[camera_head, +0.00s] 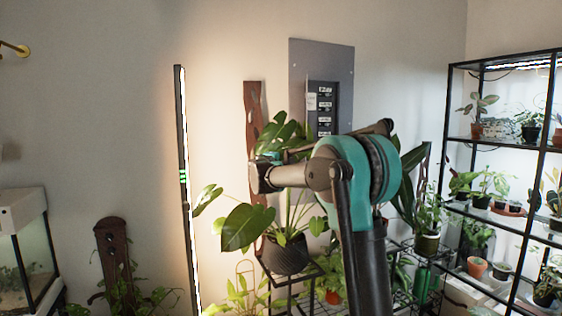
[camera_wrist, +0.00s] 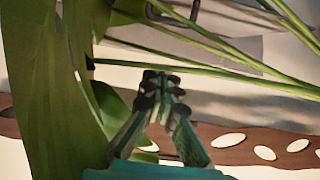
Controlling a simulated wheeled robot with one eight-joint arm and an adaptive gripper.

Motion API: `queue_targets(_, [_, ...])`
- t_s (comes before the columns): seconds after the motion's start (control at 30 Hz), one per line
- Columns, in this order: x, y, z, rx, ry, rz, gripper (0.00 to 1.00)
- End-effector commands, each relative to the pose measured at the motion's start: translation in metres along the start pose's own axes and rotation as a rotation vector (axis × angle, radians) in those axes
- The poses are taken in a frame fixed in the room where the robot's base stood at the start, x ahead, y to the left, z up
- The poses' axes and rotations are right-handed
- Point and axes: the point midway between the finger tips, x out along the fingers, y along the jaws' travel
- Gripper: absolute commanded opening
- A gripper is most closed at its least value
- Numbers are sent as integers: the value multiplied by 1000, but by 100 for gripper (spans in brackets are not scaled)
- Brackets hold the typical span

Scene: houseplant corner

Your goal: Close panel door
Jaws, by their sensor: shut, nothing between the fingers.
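The grey electrical panel (camera_head: 343,72) is mounted on the wall, upper centre in the head view. Its recess is uncovered and shows dark breakers (camera_head: 324,106) with white labels. I cannot make out the door clearly as a separate part in the head view. In the wrist view, a grey surface (camera_wrist: 230,45) with a dark handle-like piece lies at the top, partly behind green stems. My gripper (camera_wrist: 162,82) has its fingertips together and empty, among leaves and stems.
A large-leaved plant in a black pot (camera_head: 286,254) stands below the panel, its leaves around my arm. A brown perforated board (camera_head: 254,100) is left of the panel. A lit vertical lamp (camera_head: 184,150) stands further left. A black plant shelf (camera_head: 545,150) fills the right.

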Motion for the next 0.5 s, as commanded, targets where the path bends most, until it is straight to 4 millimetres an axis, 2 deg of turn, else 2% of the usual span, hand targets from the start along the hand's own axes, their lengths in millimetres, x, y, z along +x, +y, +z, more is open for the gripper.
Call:
queue_targets(0.1, [23,0,1,0,-2,0,0])
queue_targets(0.3, [53,0,1,1,-2,-1,0])
queue_targets(0.5, [45,0,24,1,-2,-1,0])
